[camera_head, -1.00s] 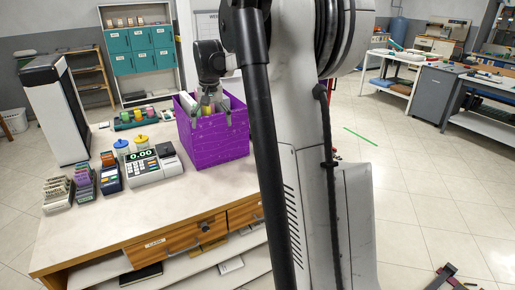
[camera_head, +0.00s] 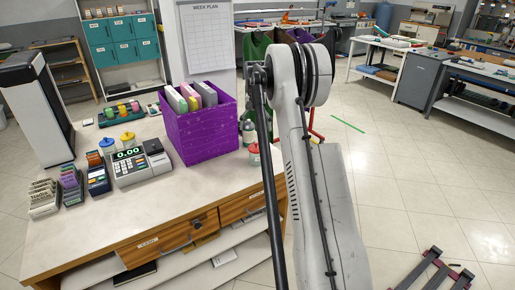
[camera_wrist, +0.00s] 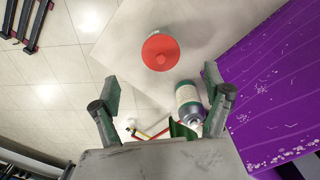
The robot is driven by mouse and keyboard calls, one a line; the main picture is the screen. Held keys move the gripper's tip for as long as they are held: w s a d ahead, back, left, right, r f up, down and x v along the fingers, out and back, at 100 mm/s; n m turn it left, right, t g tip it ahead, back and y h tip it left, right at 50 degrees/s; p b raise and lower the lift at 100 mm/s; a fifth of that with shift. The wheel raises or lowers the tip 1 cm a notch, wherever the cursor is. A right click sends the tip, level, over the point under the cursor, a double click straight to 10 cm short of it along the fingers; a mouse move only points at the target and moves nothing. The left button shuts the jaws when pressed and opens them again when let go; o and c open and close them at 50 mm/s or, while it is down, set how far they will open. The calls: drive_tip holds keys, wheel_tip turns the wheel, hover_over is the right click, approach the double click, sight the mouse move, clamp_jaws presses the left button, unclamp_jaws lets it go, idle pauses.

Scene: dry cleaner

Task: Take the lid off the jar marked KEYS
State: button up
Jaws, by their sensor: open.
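A jar with a red lid (camera_head: 254,148) stands at the right edge of the counter, beside the purple bin. In the wrist view its round red lid (camera_wrist: 160,52) with a centre knob is seen from above, and the lid is on. Two more lidded jars, one blue (camera_head: 107,143) and one yellow (camera_head: 127,137), stand behind the cash register. I cannot read a KEYS mark on any jar. My gripper (camera_wrist: 162,84) is open and empty, its fingers apart, with the red lid beyond the fingertips. In the head view the gripper is hidden behind my arm.
The purple bin (camera_head: 205,133) holds upright folders. A labelled bottle (camera_wrist: 187,97) stands close to the red-lidded jar, near my right finger. The cash register (camera_head: 132,167) and card racks (camera_head: 70,186) fill the left. The counter (camera_head: 150,205) is clear in front.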

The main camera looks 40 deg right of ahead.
sight(256, 143)
wheel_tip(256, 143, down, 5)
drive_tip(key=shift+r, duration=0.1)
drive_tip(key=shift+w+d+f, duration=0.1)
drive_tip(key=shift+f, duration=1.25)
drive_tip(key=shift+w+d+f, duration=0.1)
drive_tip(key=shift+f, duration=1.2)
drive_tip(key=c, duration=0.9)
